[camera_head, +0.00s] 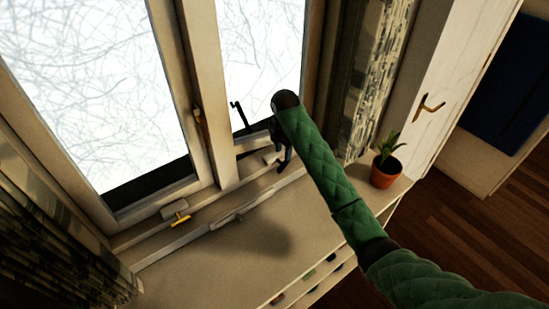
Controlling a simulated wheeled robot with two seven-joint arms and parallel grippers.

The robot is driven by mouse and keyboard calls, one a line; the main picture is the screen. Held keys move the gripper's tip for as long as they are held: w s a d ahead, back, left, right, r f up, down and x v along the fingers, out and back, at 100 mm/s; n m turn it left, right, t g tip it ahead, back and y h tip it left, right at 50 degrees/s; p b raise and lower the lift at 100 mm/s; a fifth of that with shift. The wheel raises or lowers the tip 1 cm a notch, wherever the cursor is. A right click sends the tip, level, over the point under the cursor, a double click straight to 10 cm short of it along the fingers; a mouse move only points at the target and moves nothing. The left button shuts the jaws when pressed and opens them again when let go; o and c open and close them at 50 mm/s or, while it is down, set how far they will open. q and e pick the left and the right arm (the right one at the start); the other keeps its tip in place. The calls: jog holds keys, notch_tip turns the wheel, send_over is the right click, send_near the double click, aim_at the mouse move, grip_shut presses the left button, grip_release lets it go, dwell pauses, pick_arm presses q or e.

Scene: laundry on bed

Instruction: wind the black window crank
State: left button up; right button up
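My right arm in its green quilted sleeve reaches from the lower right to the window. My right gripper (282,148) is dark and sits at the sill below its black wrist, partly hidden by the arm. A black crank handle (285,162) appears to stand at the small grey mount (271,157) on the right part of the sill, close against the gripper. Dark crank and dark fingers blend, so I cannot tell whether the fingers are open or closed on it. My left gripper is out of view.
A yellow crank (181,219) is on the sill at the left. A thin black lever (239,114) stands by the right window pane. A potted plant (386,170) stands right of my arm. Patterned curtains (370,80) flank the window. The shelf top (225,260) has clear room.

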aim_at(284, 163)
jog(key=shift+f, duration=0.45)
notch_tip(284, 163, down, 5)
jog(key=shift+f+p, duration=0.15)
jog(key=shift+p, duration=1)
jog(key=shift+s+d+f, duration=0.1)
jog(key=shift+d+f, duration=0.05)
jog(key=shift+f, duration=0.5)
grip_shut()
